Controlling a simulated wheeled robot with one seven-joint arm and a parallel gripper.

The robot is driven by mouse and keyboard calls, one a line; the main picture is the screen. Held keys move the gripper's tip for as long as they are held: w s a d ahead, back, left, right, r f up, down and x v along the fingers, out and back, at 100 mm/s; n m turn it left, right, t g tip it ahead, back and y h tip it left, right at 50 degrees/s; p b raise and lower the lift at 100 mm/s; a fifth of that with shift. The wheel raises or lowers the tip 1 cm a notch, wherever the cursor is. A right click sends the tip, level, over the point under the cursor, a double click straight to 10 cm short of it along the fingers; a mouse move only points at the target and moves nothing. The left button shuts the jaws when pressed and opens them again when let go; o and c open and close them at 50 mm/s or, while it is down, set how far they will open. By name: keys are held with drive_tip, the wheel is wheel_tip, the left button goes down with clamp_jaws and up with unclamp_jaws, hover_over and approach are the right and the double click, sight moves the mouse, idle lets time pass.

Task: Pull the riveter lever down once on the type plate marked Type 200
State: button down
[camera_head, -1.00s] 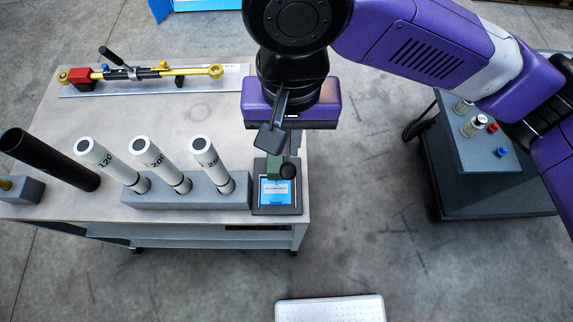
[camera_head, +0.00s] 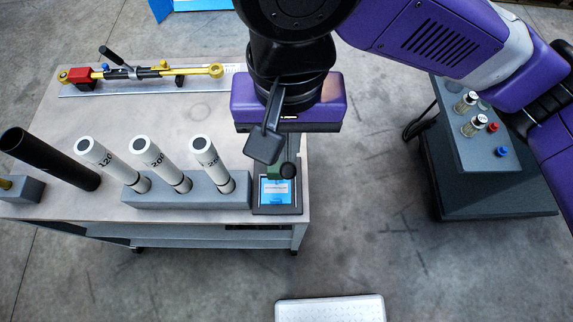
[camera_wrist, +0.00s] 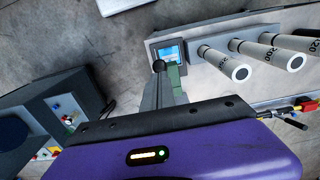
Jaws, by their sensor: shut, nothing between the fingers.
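The riveter stands at the table's front right corner. Its green body (camera_head: 273,171) is partly hidden by my gripper, and its lever's black knob (camera_head: 288,171) is raised over the type plate area. The blue plate (camera_head: 276,191) carries a white label too small to read. My gripper (camera_head: 263,148) is shut and empty, with its dark fingers above and behind the riveter in the head view. In the wrist view the fingers (camera_wrist: 160,92) overlap the green body (camera_wrist: 174,74), and the knob (camera_wrist: 159,66) shows just beyond their tips. Contact cannot be told.
A grey block (camera_head: 210,200) left of the riveter holds white tubes (camera_head: 207,157), two reading 120 and 200. A black tube (camera_head: 48,158) leans farther left. A yellow tool (camera_head: 145,72) lies at the back. A dark control stand (camera_head: 485,170) is on the right.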

drive_tip(key=shift+r, duration=0.1)
drive_tip(key=shift+r, duration=1.9)
